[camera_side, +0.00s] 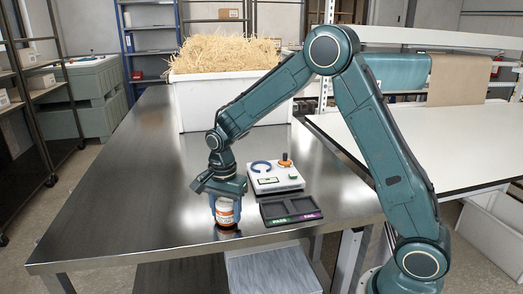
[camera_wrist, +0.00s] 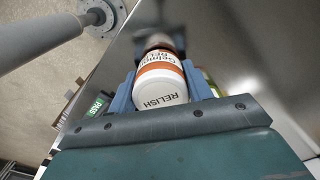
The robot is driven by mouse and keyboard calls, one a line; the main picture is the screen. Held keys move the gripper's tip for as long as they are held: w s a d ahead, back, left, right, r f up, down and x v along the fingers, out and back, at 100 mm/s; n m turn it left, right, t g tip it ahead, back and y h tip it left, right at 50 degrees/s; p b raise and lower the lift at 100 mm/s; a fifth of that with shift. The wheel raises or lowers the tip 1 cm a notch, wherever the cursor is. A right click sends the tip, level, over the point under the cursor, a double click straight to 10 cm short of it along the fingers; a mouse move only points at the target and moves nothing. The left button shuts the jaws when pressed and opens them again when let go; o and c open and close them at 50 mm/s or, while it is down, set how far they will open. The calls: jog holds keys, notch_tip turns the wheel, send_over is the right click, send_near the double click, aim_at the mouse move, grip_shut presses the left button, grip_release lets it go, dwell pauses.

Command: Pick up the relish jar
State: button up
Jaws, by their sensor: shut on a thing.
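The relish jar (camera_side: 225,212) is white with an orange-and-white label and shows near the front of the steel table. In the wrist view the jar (camera_wrist: 160,88) shows its white lid marked RELISH, between two blue fingers. My gripper (camera_side: 226,205) points down over the jar, its fingers on either side and shut on it. In the wrist view my gripper (camera_wrist: 160,95) holds it near the lid. The jar is upright, close to the tabletop; I cannot tell if its base touches it.
A black two-part tray (camera_side: 291,207) marked PASS and FAIL lies right of the jar. Behind it stands a white device (camera_side: 275,178) with a blue ring and orange knob. A white bin (camera_side: 195,108) of straw stands at the back. The steel table (camera_side: 110,200) is clear on the left.

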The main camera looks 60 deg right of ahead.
aim_at(225, 202)
notch_tip(225, 202, up, 19)
jog(key=shift+r, duration=0.15)
dwell(0.5)
dwell(0.5)
jog(key=w+d+f, duration=0.1)
jog(key=d+f, duration=0.2)
jog(key=d, duration=0.5)
jog(key=w+d+f, duration=0.2)
jog(key=d+f, duration=0.1)
jog(key=d, duration=0.6)
jog(key=w+d+f, duration=0.2)
jog(key=d+f, duration=0.2)
jog(key=d, duration=0.4)
jog(key=shift+d, duration=0.35)
jog(key=shift+w+f, duration=0.1)
jog(key=shift+f, duration=0.1)
jog(key=shift+f, duration=2.6)
jog(key=shift+f, duration=0.6)
